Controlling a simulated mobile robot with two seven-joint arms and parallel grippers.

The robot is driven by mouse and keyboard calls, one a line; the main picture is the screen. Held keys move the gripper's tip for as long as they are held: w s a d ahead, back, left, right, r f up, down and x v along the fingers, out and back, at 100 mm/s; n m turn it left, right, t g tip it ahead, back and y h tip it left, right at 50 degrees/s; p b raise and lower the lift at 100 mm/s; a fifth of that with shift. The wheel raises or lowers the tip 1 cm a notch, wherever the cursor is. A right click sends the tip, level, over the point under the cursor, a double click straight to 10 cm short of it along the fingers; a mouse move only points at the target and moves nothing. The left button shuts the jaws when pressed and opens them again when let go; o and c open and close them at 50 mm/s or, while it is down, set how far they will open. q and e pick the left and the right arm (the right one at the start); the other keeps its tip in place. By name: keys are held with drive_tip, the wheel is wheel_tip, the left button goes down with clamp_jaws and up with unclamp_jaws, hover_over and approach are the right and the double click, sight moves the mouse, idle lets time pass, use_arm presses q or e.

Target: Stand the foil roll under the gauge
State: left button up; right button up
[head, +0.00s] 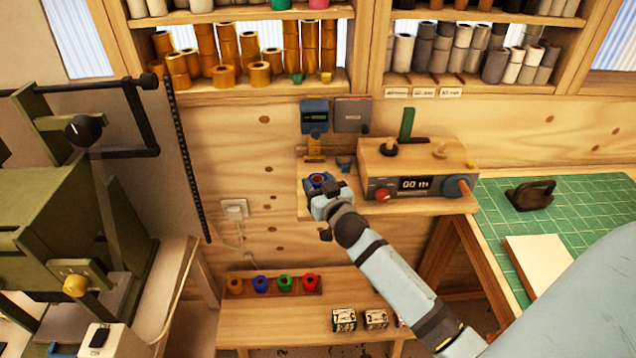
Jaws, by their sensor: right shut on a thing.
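My right gripper (319,185) reaches in from the lower right to the left end of a small wooden shelf (440,205). It is shut on a blue-rimmed foil roll (318,178) with a dark centre. The roll looks upright, but I cannot tell whether it touches the shelf. A blue gauge (314,117) with a dark display is on the wall just behind and above it, with a yellow-orange part (314,148) below. The roll is in front of that part. The gripper hides much of the roll. My left gripper is not in view.
A wooden counter box (415,170) with knobs stands to the right on the shelf. A lower bench (270,320) holds several coloured rolls (261,283) in a rack and small boxes (344,319). A green machine (50,210) stands left; a green mat (590,205) lies right.

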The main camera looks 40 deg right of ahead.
drive_tip(key=shift+f, duration=0.15)
drive_tip(key=o, duration=0.9)
drive_tip(key=shift+o, duration=0.2)
drive_tip(key=shift+r, duration=0.25)
drive_tip(key=s+a+b, duration=0.2)
drive_tip(key=s, duration=0.9)
drive_tip(key=s+a+f+n+g+y, duration=0.2)
drive_tip(key=s+a+f+g+y, duration=0.1)
drive_tip(key=s+a+f, duration=0.4)
drive_tip(key=s+a+f+n+g+y, duration=0.3)
drive_tip(key=s+a+f, duration=0.5)
drive_tip(key=f, duration=0.6)
drive_tip(key=shift+s+a+g, duration=0.2)
drive_tip(key=shift+s+g, duration=0.15)
drive_tip(key=shift+g, duration=0.15)
